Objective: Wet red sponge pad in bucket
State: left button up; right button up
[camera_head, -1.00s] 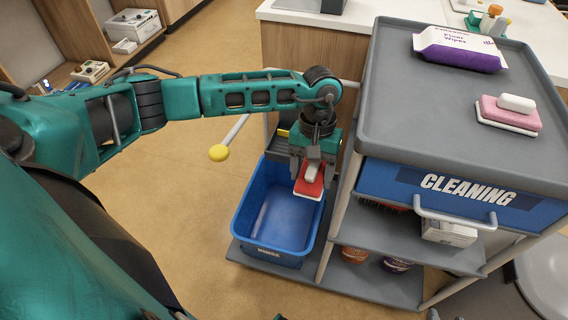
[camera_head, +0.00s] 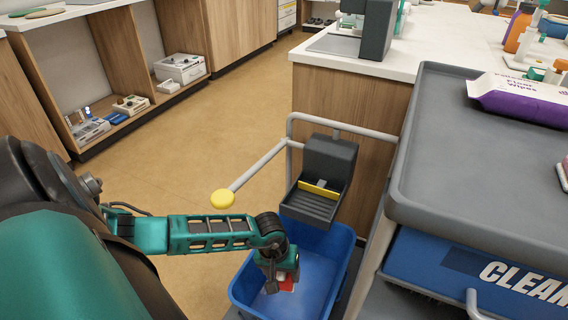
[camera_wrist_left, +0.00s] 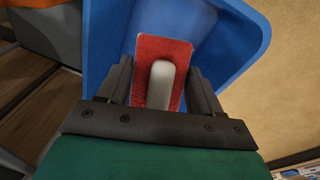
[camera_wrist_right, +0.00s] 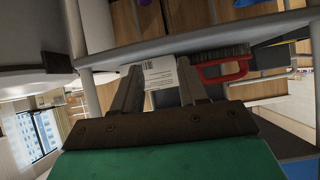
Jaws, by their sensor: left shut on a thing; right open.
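The red sponge pad (camera_head: 286,283) has a white grip and is held by my left gripper (camera_head: 280,282), at the blue bucket. In the left wrist view the red pad (camera_wrist_left: 143,70) shows with its white grip (camera_wrist_left: 161,83) between the fingers of the left gripper (camera_wrist_left: 161,85). The blue bucket (camera_head: 338,247) stands on the cart's low base; its wall (camera_wrist_left: 102,35) surrounds the pad in the left wrist view. I cannot tell whether the pad touches the bucket floor. My right gripper (camera_wrist_right: 160,88) is open and empty, seen only in its own wrist view.
A grey wringer (camera_head: 322,182) with a yellow bar sits behind the bucket. The grey cart top (camera_head: 440,150) at right holds a wipes pack (camera_head: 522,98). A yellow-knobbed handle (camera_head: 222,198) sticks out left. In the right wrist view, a red-handled brush (camera_wrist_right: 222,70) and white box (camera_wrist_right: 160,72) lie ahead.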

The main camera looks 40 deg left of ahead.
aim_at(282, 284)
pick_arm(q)
notch_tip(282, 284, down, 4)
jog(key=b, duration=0.2)
jog(key=shift+b, duration=0.35)
jog(key=shift+f, duration=0.35)
notch_tip(282, 284, down, 2)
jog(key=shift+f+b, duration=0.15)
jog(key=shift+b, duration=0.4)
notch_tip(282, 284, down, 13)
pick_arm(e)
jog(key=shift+w+a+f, duration=0.15)
jog(key=shift+a+f, duration=0.5)
jog(key=shift+f, duration=0.35)
jog(key=shift+w+r+y, duration=0.15)
jog(key=shift+w+y, duration=0.05)
jog(key=shift+y, duration=0.1)
